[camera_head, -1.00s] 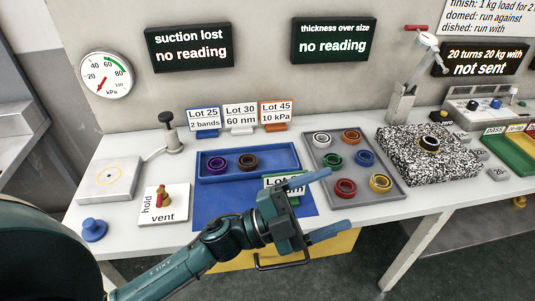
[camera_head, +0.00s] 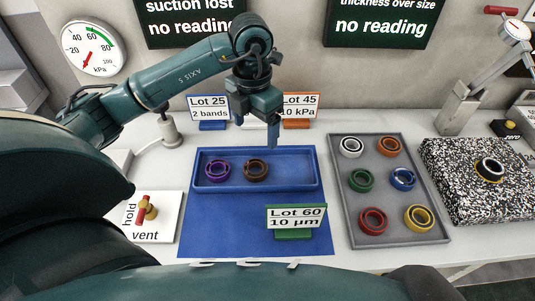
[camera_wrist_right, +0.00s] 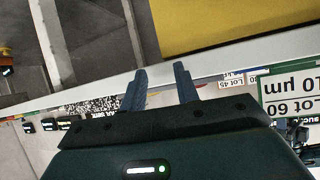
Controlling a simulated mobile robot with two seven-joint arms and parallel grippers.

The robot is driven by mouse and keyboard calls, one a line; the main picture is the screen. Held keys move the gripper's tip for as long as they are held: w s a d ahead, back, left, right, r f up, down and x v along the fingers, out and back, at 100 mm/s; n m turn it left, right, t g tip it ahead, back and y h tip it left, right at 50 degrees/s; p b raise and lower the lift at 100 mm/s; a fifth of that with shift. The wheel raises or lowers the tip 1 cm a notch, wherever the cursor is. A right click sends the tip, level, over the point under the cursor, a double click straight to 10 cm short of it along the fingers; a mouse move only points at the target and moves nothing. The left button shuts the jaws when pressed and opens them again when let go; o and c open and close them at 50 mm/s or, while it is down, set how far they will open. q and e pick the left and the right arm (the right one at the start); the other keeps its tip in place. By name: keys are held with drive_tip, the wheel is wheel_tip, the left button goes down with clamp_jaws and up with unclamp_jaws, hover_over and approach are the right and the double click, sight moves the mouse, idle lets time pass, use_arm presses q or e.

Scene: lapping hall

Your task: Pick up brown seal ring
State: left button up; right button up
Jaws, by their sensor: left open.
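The brown seal ring (camera_head: 256,170) lies in the blue tray (camera_head: 300,184), just right of a purple ring (camera_head: 217,170). My left gripper (camera_head: 272,144) reaches in from the left and points down. It is open and empty, and its fingertips show just above the tray's back wall, up and slightly right of the brown ring, not touching it. In this view its fingers overlap, so their gap is hidden. My right gripper (camera_wrist_right: 160,85) shows only in the right wrist view, with its two fingers apart and nothing between them.
A grey tray (camera_head: 345,200) with several coloured rings stands to the right, then a speckled block (camera_head: 450,200). A Lot 60 sign (camera_head: 296,216) stands on the blue mat (camera_head: 220,230) in front. The hold/vent plate (camera_head: 165,220) is at left. Lot signs stand behind.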

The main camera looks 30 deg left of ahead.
use_arm(q)
approach(256, 172)
drive_tip(key=shift+s+d+f, duration=0.1)
drive_tip(key=shift+s+d, duration=0.1)
drive_tip(key=shift+s, duration=0.1)
drive_tip(key=shift+w+a+f+p, duration=0.1)
drive_tip(key=shift+f+p, duration=0.25)
drive_tip(key=shift+f, duration=1.2)
drive_tip(key=shift+w+a+f+p, duration=0.1)
drive_tip(key=shift+f+p, duration=0.2)
drive_tip(key=shift+f, duration=1.2)
drive_tip(key=shift+c, duration=0.2)
drive_tip(key=c, duration=1)
